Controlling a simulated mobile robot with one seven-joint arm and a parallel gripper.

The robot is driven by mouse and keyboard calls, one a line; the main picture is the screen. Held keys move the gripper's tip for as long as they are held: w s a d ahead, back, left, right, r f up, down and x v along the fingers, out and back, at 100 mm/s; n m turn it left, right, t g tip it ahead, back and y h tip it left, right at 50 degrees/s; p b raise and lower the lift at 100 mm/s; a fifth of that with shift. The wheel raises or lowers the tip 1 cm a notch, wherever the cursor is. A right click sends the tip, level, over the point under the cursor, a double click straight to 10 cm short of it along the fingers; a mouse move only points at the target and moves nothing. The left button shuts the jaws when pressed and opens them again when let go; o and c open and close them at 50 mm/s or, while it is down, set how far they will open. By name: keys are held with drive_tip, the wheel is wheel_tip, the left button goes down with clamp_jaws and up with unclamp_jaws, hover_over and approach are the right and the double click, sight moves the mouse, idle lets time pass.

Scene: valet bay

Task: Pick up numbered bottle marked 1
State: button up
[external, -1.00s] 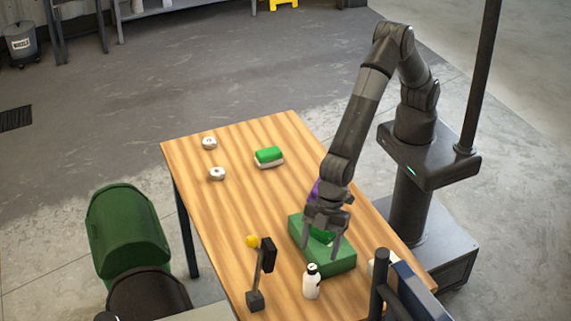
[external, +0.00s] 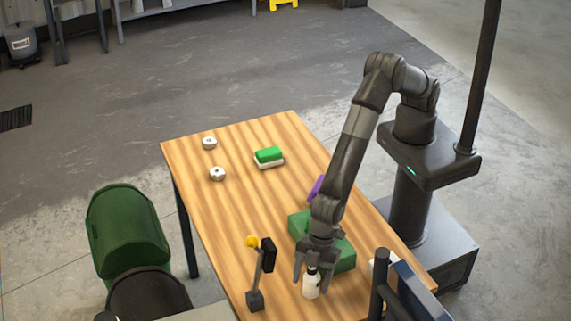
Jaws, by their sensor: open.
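A white bottle (external: 311,288) with a dark cap stands upright on the wooden table (external: 232,216) near its front end. Its number cannot be read in this view. My gripper (external: 313,284) points down over the bottle, with its open fingers on either side of the bottle's upper part. I cannot tell whether the fingers touch it. The cap is partly hidden by the gripper.
A green box (external: 345,260) sits right behind the bottle, close to my gripper. A purple item (external: 316,188), a green block on a white base (external: 269,155) and two round white pieces (external: 217,174) lie farther back. The table's middle is clear.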

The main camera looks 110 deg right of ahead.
drive_tip(key=c, duration=1.1)
drive_tip(key=shift+c, duration=0.3)
drive_tip(key=shift+r, duration=0.1)
